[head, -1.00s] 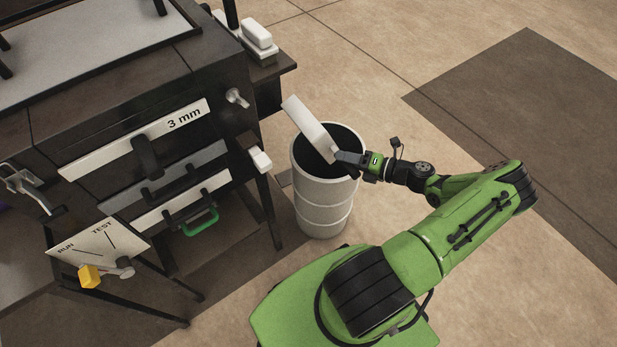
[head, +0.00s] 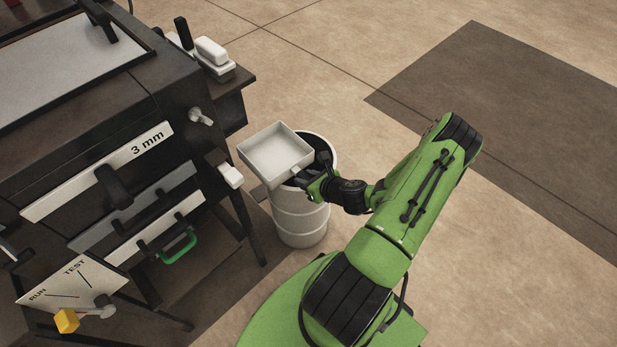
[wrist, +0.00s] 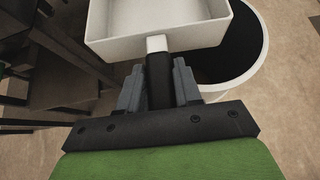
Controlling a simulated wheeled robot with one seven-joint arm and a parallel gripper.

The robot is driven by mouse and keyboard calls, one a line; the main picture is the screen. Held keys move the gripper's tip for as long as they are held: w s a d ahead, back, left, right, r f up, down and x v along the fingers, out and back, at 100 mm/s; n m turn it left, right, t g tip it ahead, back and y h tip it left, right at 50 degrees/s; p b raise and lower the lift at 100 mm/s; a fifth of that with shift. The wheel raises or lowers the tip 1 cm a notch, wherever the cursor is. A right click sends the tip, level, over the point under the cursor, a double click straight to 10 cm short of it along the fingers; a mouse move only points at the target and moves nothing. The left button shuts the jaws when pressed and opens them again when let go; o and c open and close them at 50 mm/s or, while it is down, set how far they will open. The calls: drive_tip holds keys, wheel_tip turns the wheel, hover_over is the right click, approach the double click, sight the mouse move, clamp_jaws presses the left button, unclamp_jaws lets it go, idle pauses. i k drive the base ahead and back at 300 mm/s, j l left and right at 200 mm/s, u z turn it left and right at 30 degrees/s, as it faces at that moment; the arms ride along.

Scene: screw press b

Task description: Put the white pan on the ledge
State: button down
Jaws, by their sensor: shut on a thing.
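The white pan (head: 273,153) is a shallow square tray with raised walls and a short handle. It is roughly level, open side up, in front of the press's right side and partly over the drum. My gripper (head: 314,180) is shut on the pan's handle, at the pan's near right corner in the head view. In the wrist view the pan (wrist: 158,22) is straight ahead, with its dark handle between the fingers (wrist: 159,82). A dark shelf (head: 241,79) juts from the press's right side behind the pan; it may be the ledge.
A white drum (head: 301,223) with a dark open top stands below the pan. White and dark blocks (head: 213,55) sit on the side shelf. A small white-ended lever (head: 230,175) sticks out from the press (head: 165,95), left of the pan. The floor at right is clear.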

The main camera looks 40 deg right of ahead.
sight(198, 253)
drive_tip(key=k+l, duration=0.3)
drive_tip(key=k, duration=0.15)
drive_tip(key=k+l, duration=0.3)
drive_tip(key=k, duration=0.15)
